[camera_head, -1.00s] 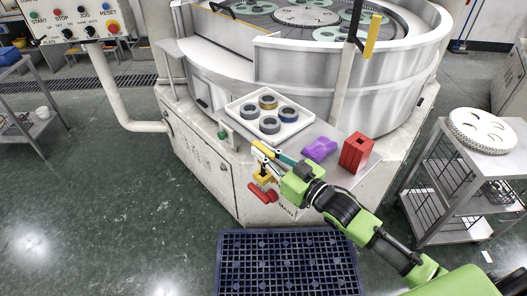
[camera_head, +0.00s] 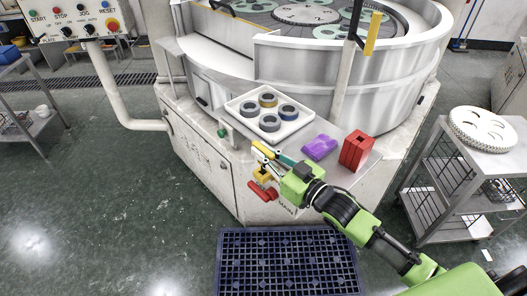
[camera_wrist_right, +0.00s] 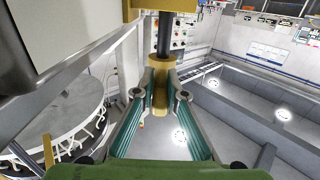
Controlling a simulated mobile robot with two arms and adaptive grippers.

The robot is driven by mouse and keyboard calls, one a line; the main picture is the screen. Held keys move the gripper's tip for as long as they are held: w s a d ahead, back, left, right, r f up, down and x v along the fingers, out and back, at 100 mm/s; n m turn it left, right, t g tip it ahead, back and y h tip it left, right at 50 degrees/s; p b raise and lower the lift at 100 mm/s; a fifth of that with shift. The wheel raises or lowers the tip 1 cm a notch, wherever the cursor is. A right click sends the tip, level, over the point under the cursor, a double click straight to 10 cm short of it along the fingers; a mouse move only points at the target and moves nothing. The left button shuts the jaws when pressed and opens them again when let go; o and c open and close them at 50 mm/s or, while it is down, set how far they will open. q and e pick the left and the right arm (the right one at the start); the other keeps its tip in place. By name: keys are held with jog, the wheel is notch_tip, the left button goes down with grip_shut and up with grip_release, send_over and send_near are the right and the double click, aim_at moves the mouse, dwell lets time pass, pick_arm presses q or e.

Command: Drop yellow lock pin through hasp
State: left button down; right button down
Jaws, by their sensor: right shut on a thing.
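The yellow lock pin (camera_wrist_right: 158,80) is between the closed fingers of my right gripper (camera_wrist_right: 160,90), which hold its yellow head. Its dark shaft runs from the head toward a yellow block (camera_wrist_right: 143,10) at the top of the right wrist view, apparently the hasp. I cannot tell how far the shaft is inside it. In the head view my right gripper (camera_head: 272,156) is at the machine's front edge, just above the yellow hasp (camera_head: 261,174). A red handle (camera_head: 263,192) sits below the hasp. The fingers partly hide the meeting place. My left gripper is not in view.
On the machine's ledge are a white tray (camera_head: 236,106) with several rings, a purple cloth (camera_head: 320,147) and a red block (camera_head: 356,150). A steel cart (camera_head: 455,170) stands at the right. A blue grid mat (camera_head: 288,265) lies on the floor below.

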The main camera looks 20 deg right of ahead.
jog(key=shift+f+b, duration=0.8)
jog(key=shift+f, duration=0.4)
jog(key=c, duration=2)
grip_release()
jog(key=shift+o, duration=0.2)
jog(key=shift+s, duration=0.1)
jog(key=shift+s+f, duration=0.15)
jog(key=v, duration=1.1)
jog(key=shift+s+d+r, duration=0.25)
jog(key=shift+d+r, duration=0.05)
jog(key=shift+d, duration=0.05)
jog(key=shift+a, duration=0.1)
